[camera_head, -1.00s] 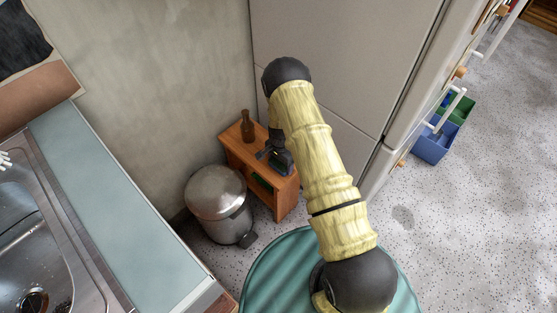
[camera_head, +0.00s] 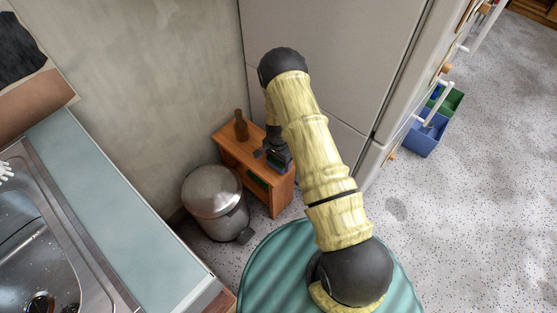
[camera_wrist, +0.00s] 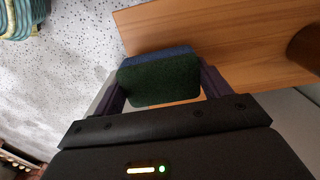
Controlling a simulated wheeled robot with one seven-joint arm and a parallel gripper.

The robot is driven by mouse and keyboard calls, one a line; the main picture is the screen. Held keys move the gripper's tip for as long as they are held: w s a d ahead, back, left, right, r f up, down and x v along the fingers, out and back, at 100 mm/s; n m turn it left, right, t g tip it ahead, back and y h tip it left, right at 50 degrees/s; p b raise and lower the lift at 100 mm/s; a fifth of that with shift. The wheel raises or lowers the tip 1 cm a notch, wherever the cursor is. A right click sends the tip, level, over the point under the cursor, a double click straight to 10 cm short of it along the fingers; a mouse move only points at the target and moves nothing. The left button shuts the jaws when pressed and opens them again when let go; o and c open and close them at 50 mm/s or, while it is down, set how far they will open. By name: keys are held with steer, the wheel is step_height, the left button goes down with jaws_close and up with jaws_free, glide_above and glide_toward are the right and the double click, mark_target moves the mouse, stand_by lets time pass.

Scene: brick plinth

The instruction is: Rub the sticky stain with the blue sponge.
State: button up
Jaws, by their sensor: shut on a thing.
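My gripper (camera_wrist: 160,76) is shut on the sponge (camera_wrist: 160,82) in the wrist view, one finger on each side of it. The sponge has a dark green face towards the camera and a blue layer at its far edge. It is over or at the edge of the wooden top of a small shelf (camera_wrist: 235,35); I cannot tell if it touches. In the head view my gripper (camera_head: 272,154) is at the right end of the shelf top.
A brown bottle (camera_head: 241,127) stands on the shelf's left end. A metal bin (camera_head: 213,195) stands in front of the shelf. A sink counter (camera_head: 110,200) is at left, a tall pale cabinet (camera_head: 330,55) behind. Blue and green bins (camera_head: 428,135) stand at right; speckled floor is open there.

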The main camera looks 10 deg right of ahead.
steer(key=shift+r+p, duration=1)
steer(key=shift+r, duration=0.7)
steer(key=shift+r+p, duration=1.15)
steer(key=shift+r, duration=0.4)
